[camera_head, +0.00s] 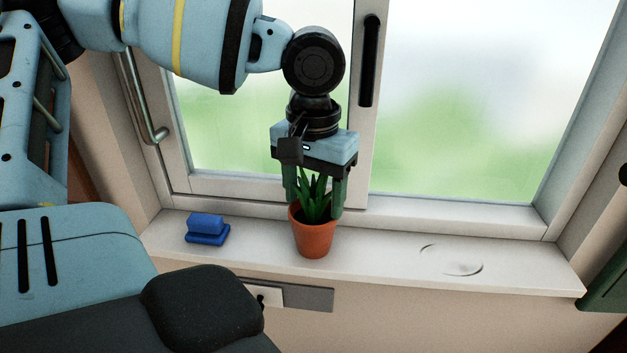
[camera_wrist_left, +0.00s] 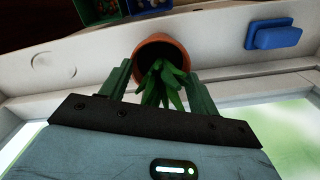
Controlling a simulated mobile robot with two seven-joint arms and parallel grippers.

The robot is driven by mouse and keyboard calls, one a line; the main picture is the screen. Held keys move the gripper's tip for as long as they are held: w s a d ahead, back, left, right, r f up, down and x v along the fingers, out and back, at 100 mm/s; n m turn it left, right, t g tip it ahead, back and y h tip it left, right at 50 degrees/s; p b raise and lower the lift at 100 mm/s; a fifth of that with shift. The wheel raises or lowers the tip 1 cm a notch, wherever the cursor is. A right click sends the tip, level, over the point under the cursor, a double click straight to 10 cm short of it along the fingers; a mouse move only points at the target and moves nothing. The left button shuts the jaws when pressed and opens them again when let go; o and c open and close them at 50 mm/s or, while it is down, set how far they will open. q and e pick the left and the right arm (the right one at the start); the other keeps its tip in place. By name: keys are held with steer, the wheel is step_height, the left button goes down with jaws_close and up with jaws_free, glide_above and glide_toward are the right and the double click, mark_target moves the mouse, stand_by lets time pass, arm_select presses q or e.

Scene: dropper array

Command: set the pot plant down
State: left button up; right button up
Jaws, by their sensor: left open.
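The pot plant is a terracotta pot (camera_head: 313,238) with green pointed leaves (camera_head: 315,203). It stands upright on the white windowsill (camera_head: 375,262), left of the sill's middle. My left gripper (camera_head: 315,208) points down over it from above, with one green finger on each side of the leaves near the pot's rim. The fingers are open. In the left wrist view the pot (camera_wrist_left: 162,52) lies just beyond my left gripper (camera_wrist_left: 160,85), with the leaves between the fingers. Whether a finger touches the rim, I cannot tell. My right gripper is not in view.
A blue block-shaped object (camera_head: 207,229) sits on the sill left of the pot. A faint round mark (camera_head: 452,260) is on the bare sill to the right. The window frame (camera_head: 362,150) and its black handle (camera_head: 369,60) stand close behind my left gripper.

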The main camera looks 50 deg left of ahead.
arm_select(q)
steer(key=shift+r, duration=0.15)
step_height(320, 180, up, 12)
steer(key=shift+r+p, duration=0.1)
steer(key=shift+p, duration=0.45)
